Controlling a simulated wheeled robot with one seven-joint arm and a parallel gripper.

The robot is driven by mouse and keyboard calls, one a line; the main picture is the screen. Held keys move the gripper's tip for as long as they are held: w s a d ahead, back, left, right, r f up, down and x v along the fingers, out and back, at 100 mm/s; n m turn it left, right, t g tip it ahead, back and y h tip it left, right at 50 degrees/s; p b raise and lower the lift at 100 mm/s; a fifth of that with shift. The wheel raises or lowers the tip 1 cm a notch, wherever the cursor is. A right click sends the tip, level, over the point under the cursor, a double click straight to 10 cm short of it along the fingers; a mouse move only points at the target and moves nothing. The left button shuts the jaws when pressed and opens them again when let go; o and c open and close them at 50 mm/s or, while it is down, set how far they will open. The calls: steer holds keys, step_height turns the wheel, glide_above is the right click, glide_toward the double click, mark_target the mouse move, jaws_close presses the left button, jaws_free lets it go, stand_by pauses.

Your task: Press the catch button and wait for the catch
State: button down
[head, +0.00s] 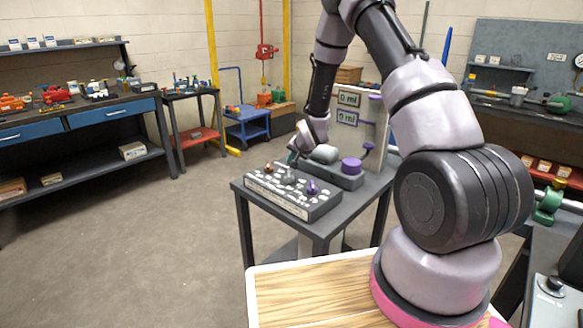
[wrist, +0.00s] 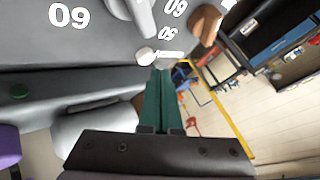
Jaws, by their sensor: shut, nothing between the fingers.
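My gripper (head: 292,157) is shut and empty, just above the far left part of the small dark table. In the wrist view its teal fingers (wrist: 161,78) are together, their tips over the edge between a dark unit and a numbered board. The dark unit (head: 343,181) carries a light grey rounded body (head: 323,154) and a purple cylinder (head: 351,165). I cannot tell which part is the catch button.
The numbered board (head: 302,207) with several small motor-like pieces lies at the front of the table (head: 323,229). Two displays reading 0 ml (head: 348,99) stand behind on a pale panel. Open floor (head: 150,235) lies to the left.

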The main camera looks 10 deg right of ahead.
steer(key=shift+f, duration=0.15)
stand_by(0.5)
steer(key=shift+f, duration=0.3)
steer(key=shift+f, duration=0.3)
stand_by(0.5)
steer(key=shift+r, duration=0.8)
steer(key=shift+r, duration=3)
